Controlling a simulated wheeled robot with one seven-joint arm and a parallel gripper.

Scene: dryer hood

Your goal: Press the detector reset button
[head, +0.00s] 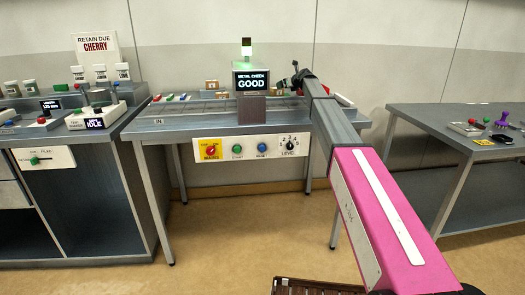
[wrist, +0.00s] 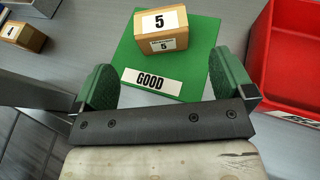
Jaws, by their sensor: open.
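The blue reset button (head: 262,148) is on the white control panel (head: 222,157) on the front of the middle table, right of a green button (head: 237,149). The detector display (head: 250,80) above reads "METAL CHECK GOOD", with a lit green lamp (head: 247,49) on top. My gripper (head: 298,76) is above the right part of the table, away from the panel. In the wrist view my gripper (wrist: 163,80) is open, with green finger pads apart. A block marked 5 (wrist: 162,24) sits beyond the fingertips on a green mat labelled GOOD (wrist: 195,65); nothing shows between the pads.
A red bin (wrist: 290,60) stands right of the mat; another block (wrist: 23,33) lies left. Side tables flank the middle table.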

